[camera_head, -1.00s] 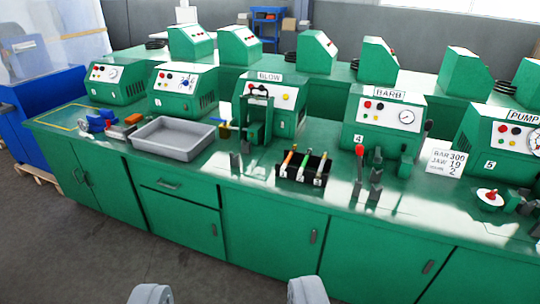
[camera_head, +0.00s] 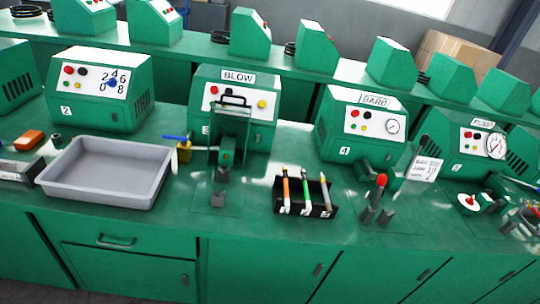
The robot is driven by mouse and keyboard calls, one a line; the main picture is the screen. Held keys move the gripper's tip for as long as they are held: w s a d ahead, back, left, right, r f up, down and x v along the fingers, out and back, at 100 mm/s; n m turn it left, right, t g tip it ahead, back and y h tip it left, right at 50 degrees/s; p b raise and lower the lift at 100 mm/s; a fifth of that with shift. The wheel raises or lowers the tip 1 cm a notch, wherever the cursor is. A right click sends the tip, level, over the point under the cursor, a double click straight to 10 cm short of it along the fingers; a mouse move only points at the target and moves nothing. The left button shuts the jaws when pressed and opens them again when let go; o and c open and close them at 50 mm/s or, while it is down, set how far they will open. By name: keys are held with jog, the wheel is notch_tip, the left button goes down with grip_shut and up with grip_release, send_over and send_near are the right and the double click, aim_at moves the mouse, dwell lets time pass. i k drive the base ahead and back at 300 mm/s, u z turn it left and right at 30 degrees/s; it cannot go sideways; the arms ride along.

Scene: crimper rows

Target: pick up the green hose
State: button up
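The green hose (camera_head: 305,190) stands tilted in a small black rack (camera_head: 316,203) on the green bench, between two other hoses. White number labels show at the front of the rack. My gripper is not in view now.
A grey tray (camera_head: 107,196) lies left of the rack. The BLOW machine (camera_head: 236,97) stands behind it, with a clamp-like stand in front. The BARB machine (camera_head: 362,125) and a red-knobbed lever (camera_head: 381,181) are to the right. Bench is clear immediately before the rack.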

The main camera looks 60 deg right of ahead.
aim_at(308, 201)
jog(key=z, duration=0.45)
jog(key=i, duration=1.25)
jog(key=z, duration=1.05)
jog(key=i, duration=0.3)
jog(key=z, duration=0.15)
jog(key=k, duration=0.9)
jog(key=z, duration=0.15)
jog(key=i, duration=0.9)
jog(key=u, duration=0.05)
